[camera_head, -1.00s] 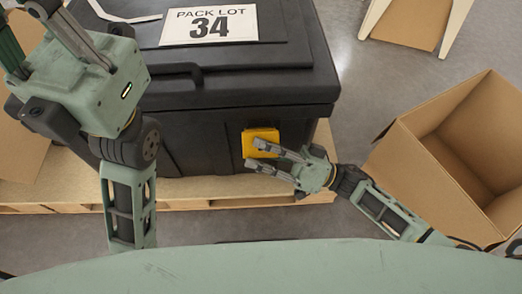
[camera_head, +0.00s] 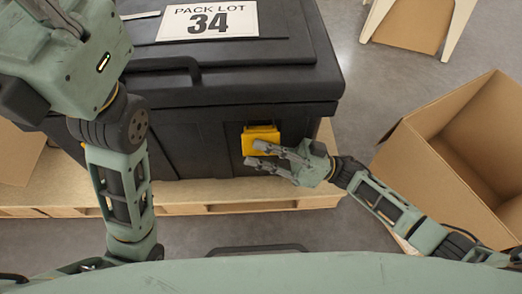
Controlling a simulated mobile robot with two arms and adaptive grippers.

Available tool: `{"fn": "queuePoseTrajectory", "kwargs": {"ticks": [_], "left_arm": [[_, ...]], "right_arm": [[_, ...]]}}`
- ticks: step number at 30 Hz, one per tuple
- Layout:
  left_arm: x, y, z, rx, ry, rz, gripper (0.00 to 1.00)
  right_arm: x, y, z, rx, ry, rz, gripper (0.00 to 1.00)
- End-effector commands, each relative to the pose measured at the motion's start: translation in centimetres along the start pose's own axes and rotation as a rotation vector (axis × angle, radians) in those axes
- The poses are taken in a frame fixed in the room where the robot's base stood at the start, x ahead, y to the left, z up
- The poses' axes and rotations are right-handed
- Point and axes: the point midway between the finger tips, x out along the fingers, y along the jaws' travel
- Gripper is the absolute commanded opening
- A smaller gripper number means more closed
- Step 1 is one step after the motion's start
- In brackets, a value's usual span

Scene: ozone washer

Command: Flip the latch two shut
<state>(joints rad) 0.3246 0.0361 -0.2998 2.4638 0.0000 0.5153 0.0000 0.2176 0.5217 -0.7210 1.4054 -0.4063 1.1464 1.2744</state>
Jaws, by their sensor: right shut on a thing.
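A large black case (camera_head: 215,125) stands with its lid down. A yellow latch (camera_head: 262,134) sits on the right part of its front face, just under the lid edge. My right gripper (camera_head: 254,154) comes in from the right and is shut on the yellow latch, its fingers across the latch's lower part and partly covering it. My left gripper's green body (camera_head: 85,60) is raised at the upper left, close to the camera. Its fingertips are cut off by the picture edge. My left arm hides the left part of the case front.
The case stands on a pale wooden pallet (camera_head: 220,194). A white "PACK LOT 34" label (camera_head: 208,20) and a black handle (camera_head: 165,72) are on the case. An open cardboard box (camera_head: 425,165) stands at the right, near my right arm. Grey floor (camera_head: 365,85) lies between them.

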Motion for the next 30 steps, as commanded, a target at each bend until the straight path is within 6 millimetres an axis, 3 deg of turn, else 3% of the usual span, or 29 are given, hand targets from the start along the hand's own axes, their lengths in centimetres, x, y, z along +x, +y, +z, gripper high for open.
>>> {"fn": "queuePoseTrajectory", "kwargs": {"ticks": [2,3,9,19,23,30], "left_arm": [[0.0,0.0,0.0,0.000,0.000,0.000,0.00],[0.0,0.0,0.0,0.000,0.000,0.000,0.00],[0.0,0.0,0.0,0.000,0.000,0.000,0.00],[-0.1,0.0,0.0,-0.001,-0.003,-0.002,0.00],[-0.1,0.0,0.0,0.000,-0.002,-0.001,0.00],[0.0,0.0,0.0,0.000,-0.002,-0.001,0.00]], "right_arm": [[-0.1,0.0,0.1,0.002,-0.002,0.002,0.00],[-0.1,0.0,0.1,0.002,-0.002,0.002,0.11],[-0.1,0.0,0.1,0.002,-0.002,0.002,0.27],[-0.3,0.0,0.1,0.003,-0.002,0.002,0.27],[-1.9,0.1,0.1,0.005,-0.004,0.005,0.27],[-7.0,0.1,0.1,0.004,-0.005,0.006,0.27]]}}
